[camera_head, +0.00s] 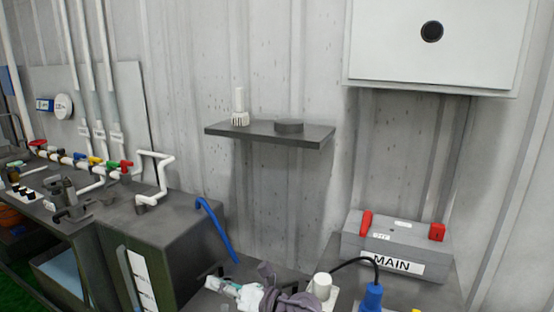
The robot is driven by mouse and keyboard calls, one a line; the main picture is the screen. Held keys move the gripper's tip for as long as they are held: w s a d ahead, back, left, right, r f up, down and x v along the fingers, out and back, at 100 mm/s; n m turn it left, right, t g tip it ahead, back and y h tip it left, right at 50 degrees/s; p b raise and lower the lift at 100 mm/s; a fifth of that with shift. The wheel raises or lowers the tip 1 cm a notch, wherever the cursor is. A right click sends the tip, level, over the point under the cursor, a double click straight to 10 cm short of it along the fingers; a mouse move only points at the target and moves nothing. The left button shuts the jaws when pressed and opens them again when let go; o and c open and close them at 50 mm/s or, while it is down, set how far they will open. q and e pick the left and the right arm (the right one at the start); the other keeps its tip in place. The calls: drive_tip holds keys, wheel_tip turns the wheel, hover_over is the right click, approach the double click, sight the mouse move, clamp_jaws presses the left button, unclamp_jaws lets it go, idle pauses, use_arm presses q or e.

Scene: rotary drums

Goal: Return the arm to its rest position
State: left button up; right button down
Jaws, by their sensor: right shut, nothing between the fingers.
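My right gripper (280,295) shows at the bottom edge, a little right of the picture's middle, as a grey-purple shape partly cut off by the frame. It is shut and empty. It is in front of the dark bench, close to a white cylinder (322,286) on its right. Whether it touches anything there is hard to tell. My left gripper is not in view.
A dark wall shelf (310,141) carries a white knobbed part (240,108) and a dark disc (289,126). A grey MAIN box (400,235) with red switches stands right. A blue plug (371,297) with a black cable, a dark cabinet (175,250) and pipes (100,80) are nearby.

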drive_tip(key=s+d+f+m+t+h, duration=0.25)
drive_tip(key=d+m+h, duration=0.35)
drive_tip(key=m, duration=0.4)
drive_tip(key=s+d+f+m+t+h, duration=0.1)
drive_tip(key=d+f+m+t+h, duration=0.2)
drive_tip(key=d+m, duration=0.6)
drive_tip(key=s+d+f+m+t+h, duration=0.1)
drive_tip(key=d+f+m+t+h, duration=0.15)
drive_tip(key=d+m+h, duration=0.55)
drive_tip(key=s+d+f+m+g, duration=0.3)
drive_tip(key=s+d+f+m, duration=0.1)
drive_tip(key=s, duration=0.2)
drive_tip(key=s+d+f+m+g, duration=0.2)
drive_tip(key=s+d+f+m, duration=0.1)
drive_tip(key=s+m, duration=0.3)
drive_tip(key=s+d+f+m+g, duration=0.2)
drive_tip(key=s+g, duration=0.1)
drive_tip(key=s, duration=0.6)
drive_tip(key=s+d+f+m+g, duration=0.15)
drive_tip(key=s+g, duration=0.25)
drive_tip(key=s, duration=0.5)
wheel_tip(320, 180, down, 24)
drive_tip(key=s+d+f+g, duration=0.1)
drive_tip(key=s+d+f, duration=0.1)
drive_tip(key=s+f, duration=0.7)
drive_tip(key=s+d+f+g, duration=0.1)
drive_tip(key=s+f, duration=0.7)
drive_tip(key=shift+s+d+f+n, duration=0.35)
drive_tip(key=shift+n, duration=0.1)
